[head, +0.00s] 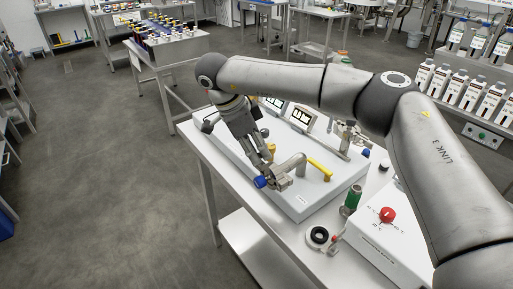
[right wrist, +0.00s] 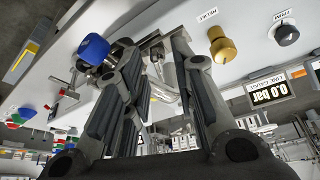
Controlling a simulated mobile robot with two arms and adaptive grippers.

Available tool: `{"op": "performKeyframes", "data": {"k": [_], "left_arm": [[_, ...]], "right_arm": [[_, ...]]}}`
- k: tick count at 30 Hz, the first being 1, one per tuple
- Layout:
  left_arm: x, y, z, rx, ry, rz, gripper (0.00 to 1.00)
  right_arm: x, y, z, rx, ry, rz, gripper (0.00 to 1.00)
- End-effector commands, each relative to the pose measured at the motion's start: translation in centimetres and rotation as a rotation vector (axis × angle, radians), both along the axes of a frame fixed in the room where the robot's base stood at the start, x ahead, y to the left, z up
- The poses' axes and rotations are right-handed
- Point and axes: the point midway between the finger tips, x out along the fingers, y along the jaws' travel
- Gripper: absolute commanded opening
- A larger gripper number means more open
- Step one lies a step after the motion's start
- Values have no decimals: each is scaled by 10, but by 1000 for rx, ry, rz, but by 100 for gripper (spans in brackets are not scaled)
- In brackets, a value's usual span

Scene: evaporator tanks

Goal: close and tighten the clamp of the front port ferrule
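The front port ferrule with its metal clamp (head: 279,183) sits at the near left edge of the white panel, at the end of a bent steel pipe (head: 293,163). A blue knob (head: 260,182) sticks out to its left; it also shows in the right wrist view (right wrist: 93,48), outside the left finger. My right gripper (head: 267,158) points down just above and behind the clamp. In the right wrist view its fingers (right wrist: 154,55) stand apart, with metal fittings seen between and beyond them. I cannot tell whether the clamp is closed. My left gripper is out of view.
A brass relief knob (right wrist: 221,45) and a black trim knob (right wrist: 287,34) sit on the panel. A green cylinder (head: 351,198), black ring (head: 318,236) and white box with red knob (head: 388,214) stand to the right.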

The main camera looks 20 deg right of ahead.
Motion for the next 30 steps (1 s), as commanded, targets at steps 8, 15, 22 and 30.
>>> {"op": "performKeyframes", "data": {"k": [8, 15, 22, 30], "left_arm": [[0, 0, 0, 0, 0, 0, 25], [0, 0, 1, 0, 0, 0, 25], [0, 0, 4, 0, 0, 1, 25], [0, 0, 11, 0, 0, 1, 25]], "right_arm": [[0, 0, 0, 0, 1, 0, 0], [0, 0, 1, 0, 1, -17, 0], [1, 1, 1, 0, 2, -112, 0], [2, 0, 1, -1, 2, -331, 0]]}}
